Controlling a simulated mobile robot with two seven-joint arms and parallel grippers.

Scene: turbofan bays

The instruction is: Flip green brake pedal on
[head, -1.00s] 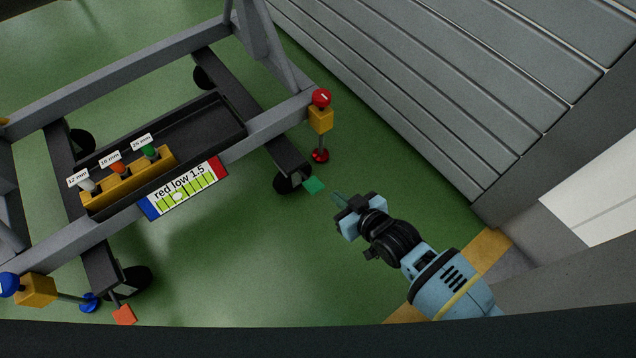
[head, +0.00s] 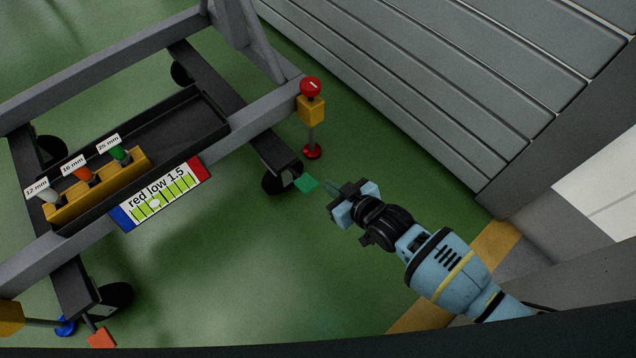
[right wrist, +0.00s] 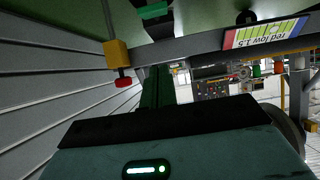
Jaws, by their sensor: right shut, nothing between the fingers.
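The green brake pedal (head: 307,183) sticks out from the caster at the cart's near right corner, low over the floor. A green pedal-like piece (right wrist: 153,11) also shows at the top of the right wrist view. My right gripper (head: 331,188) is shut and empty, just right of the pedal in the head view, with a small gap seeming to remain. Whether the tips touch it cannot be told. The pedal's tilt is hard to read. My left gripper is in neither view.
The grey cart frame (head: 120,67) carries a black tray (head: 215,107) and a "red low 1.5" label (head: 160,195). A red-knobbed post (head: 311,88) stands behind the pedal. An orange pedal (head: 102,338) is at lower left. A grey slatted wall (head: 430,80) bounds the right.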

